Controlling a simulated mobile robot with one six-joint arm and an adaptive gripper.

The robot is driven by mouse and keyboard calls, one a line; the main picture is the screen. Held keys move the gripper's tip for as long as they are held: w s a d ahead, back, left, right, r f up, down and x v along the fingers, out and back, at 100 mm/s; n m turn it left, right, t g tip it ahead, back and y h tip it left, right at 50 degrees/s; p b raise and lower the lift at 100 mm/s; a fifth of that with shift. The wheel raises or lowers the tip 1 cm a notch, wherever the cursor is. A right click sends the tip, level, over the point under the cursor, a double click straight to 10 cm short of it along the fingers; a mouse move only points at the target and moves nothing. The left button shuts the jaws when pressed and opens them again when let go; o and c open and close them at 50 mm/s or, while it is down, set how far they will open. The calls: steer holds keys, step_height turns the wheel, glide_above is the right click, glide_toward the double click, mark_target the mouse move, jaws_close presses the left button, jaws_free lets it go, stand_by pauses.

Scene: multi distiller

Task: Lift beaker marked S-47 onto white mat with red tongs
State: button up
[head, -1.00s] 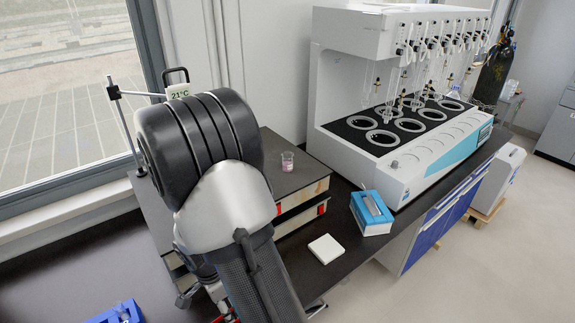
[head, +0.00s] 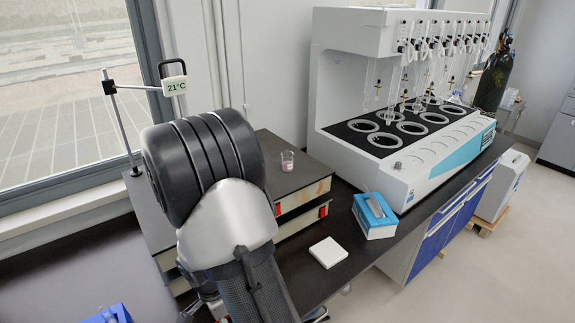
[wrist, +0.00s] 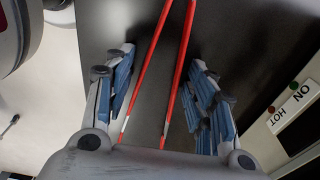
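The beaker (head: 287,161), small and clear with pinkish contents, stands on a dark-topped heating unit (head: 262,150) in the head view; its marking is too small to read. The white mat (head: 328,252) lies flat and empty on the dark bench. In the wrist view, two thin red tong arms (wrist: 180,75) run between the spread fingers of my gripper (wrist: 162,105). Dark gaps show between the tongs and both fingers, so my gripper is open and not closed on them. In the head view my arm hides the tongs and most of the gripper.
A blue box (head: 374,215) stands behind the mat, beside the large white distiller (head: 400,120). A panel reading ON and HOT (wrist: 291,110) is close to the right finger. A 21°C display (head: 175,86) on a stand is behind my arm. A blue object (head: 108,315) is at bottom left.

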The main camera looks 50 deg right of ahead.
steer(key=c, duration=0.5)
step_height(320, 180, up, 12)
steer(key=p, duration=0.8)
